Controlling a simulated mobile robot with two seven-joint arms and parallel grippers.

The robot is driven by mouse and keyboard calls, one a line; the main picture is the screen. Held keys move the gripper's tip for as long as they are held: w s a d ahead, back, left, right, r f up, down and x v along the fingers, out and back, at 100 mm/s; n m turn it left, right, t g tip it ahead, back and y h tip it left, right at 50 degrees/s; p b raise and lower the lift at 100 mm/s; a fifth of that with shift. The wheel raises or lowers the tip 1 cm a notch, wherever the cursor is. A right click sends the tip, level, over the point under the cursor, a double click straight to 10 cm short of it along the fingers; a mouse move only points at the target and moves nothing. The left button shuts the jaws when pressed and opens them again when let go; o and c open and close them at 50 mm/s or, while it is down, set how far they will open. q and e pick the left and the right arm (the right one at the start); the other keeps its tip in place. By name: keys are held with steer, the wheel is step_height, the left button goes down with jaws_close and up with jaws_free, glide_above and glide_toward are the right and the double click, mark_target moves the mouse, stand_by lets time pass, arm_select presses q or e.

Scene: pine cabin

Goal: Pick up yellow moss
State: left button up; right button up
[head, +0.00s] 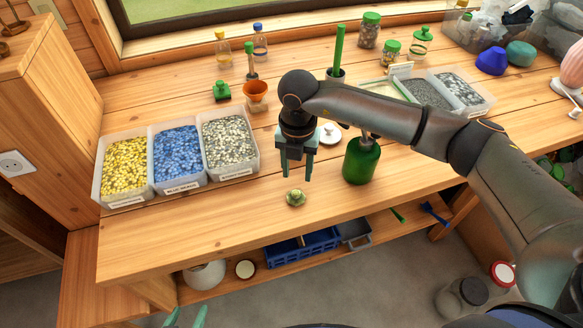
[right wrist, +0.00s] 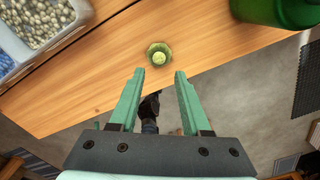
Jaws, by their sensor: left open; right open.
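The yellow moss (head: 296,197) is a small yellow-green clump, seemingly in a green round holder, on the wooden table near its front edge. It also shows in the right wrist view (right wrist: 159,55), just beyond the fingertips and between their lines. My right gripper (head: 296,170) is open and empty, pointing down above and slightly behind the moss in the head view, apart from it. Its green fingers also show in the right wrist view (right wrist: 160,75). My left gripper (head: 186,318) shows only its teal fingertips at the bottom edge, open, low in front of the table.
A green bottle (head: 361,161) stands close to the right of the moss. Bins of yellow (head: 127,203), blue and grey-white gravel stand at left. An orange funnel-like cup (head: 255,90) and white lid (head: 330,134) stand behind. The tabletop left of the moss is clear.

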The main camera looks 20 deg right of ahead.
mark_target(296, 192)
step_height(296, 192, down, 8)
steer(key=b, duration=0.5)
steer(key=shift+a+f+b, duration=0.1)
steer(key=shift+f+b, duration=0.05)
steer(key=shift+b, duration=0.15)
steer(key=shift+r+p, duration=0.4)
steer(key=shift+r, duration=0.05)
steer(key=shift+c, duration=0.7)
steer(key=c, duration=0.5)
steer(key=shift+r+p, duration=2.2)
steer(key=shift+r, duration=0.9)
steer(key=shift+f, duration=0.1)
